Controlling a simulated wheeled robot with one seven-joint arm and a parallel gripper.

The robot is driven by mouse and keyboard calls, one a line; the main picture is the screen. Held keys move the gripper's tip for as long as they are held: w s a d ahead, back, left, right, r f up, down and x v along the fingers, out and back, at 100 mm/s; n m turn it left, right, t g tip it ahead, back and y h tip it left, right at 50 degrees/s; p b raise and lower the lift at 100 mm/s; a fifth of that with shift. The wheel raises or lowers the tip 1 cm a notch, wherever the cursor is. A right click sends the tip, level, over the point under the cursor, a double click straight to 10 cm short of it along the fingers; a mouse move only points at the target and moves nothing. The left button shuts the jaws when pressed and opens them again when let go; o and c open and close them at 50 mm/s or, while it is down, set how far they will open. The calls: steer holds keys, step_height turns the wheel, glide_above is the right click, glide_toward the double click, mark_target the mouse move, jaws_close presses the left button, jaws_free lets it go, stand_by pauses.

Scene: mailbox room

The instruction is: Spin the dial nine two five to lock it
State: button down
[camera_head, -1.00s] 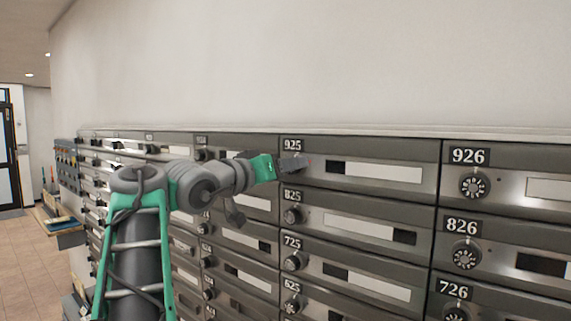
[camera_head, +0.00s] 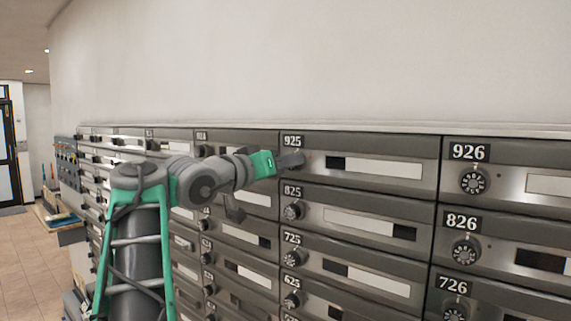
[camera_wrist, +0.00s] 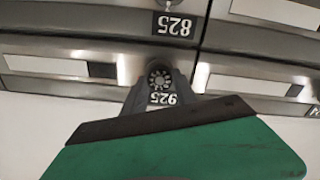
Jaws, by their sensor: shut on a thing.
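Mailbox 925 (camera_head: 385,168) is in the top row, right of my arm in the head view, with its number plate (camera_head: 292,141) at its upper left. My gripper (camera_head: 292,162) is at the dial position below that plate and hides the dial in the head view. In the wrist view the picture is upside down. There the round dial of 925 (camera_wrist: 160,78) shows between my fingers, with the 925 plate (camera_wrist: 163,99) just under it. The fingers are shut on the dial's sides. The dial's exact setting is too small to read.
Dials of neighbouring boxes sit close by: the 825 dial (camera_head: 293,212) below and the 926 dial (camera_head: 473,183) to the right. The wall above the boxes is bare. A shelf (camera_head: 55,218) stands at the far left, with open floor before it.

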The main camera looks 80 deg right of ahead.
steer(key=shift+m, duration=0.3)
steer(key=shift+f+n+b, duration=0.2)
steer(key=shift+n+b, duration=5.05)
steer(key=shift+n, duration=11.85)
steer(key=c, duration=1)
jaws_free()
steer(key=shift+o, duration=0.2)
